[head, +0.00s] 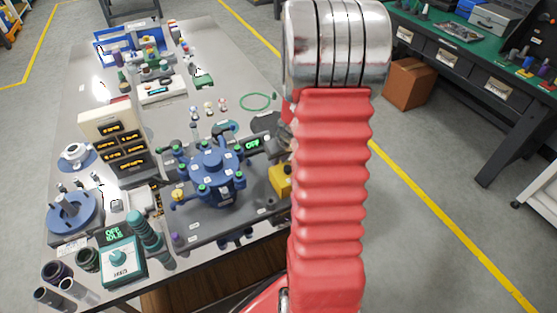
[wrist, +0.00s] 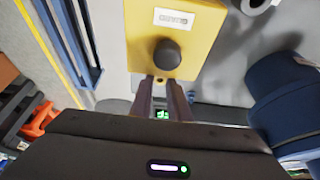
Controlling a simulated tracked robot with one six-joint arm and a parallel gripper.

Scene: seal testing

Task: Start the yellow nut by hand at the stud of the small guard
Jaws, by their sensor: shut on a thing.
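The yellow small guard (wrist: 202,48) fills the top middle of the wrist view. It carries a white label and a round dark knob (wrist: 167,54). In the head view the guard (head: 281,180) shows at the right of the blue machine, partly behind my arm. My gripper (wrist: 160,80) has its dark fingers just below the guard's lower edge. It is shut on a small yellow piece between the fingertips, which looks like the yellow nut (wrist: 158,80). The fingers hide most of it. I cannot make out the stud, or whether the nut touches it.
The blue machine (head: 210,176) with several green-tipped arms stands left of the guard. Its blue body (wrist: 285,92) also shows at right in the wrist view. A teal control box (head: 122,262) stands at the table's near left. My arm covers the head view's middle.

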